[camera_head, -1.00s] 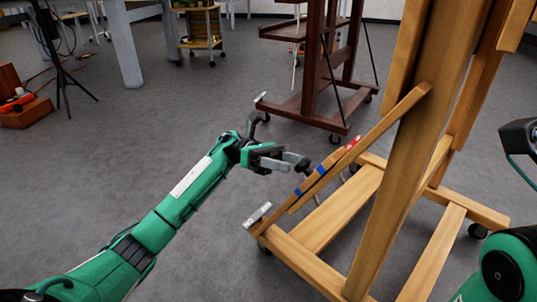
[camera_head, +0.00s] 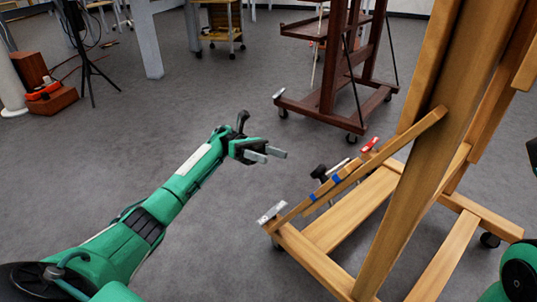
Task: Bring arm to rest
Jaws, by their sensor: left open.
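My left arm reaches in from the lower left, green with dark joints. Its left gripper (camera_head: 268,155) is open and empty, with two grey fingers apart from each other. It hangs in the air over the grey floor, left of the wooden easel (camera_head: 395,190) and not touching it. Part of my right arm shows at the right edge, but its gripper is not in view.
The light easel stands on a wheeled base at right, with a slanted ledge (camera_head: 352,178) carrying small red and blue-marked items. A dark red easel (camera_head: 325,95) stands behind. A black tripod (camera_head: 86,68) and brown box (camera_head: 52,100) are at left. Floor around the gripper is clear.

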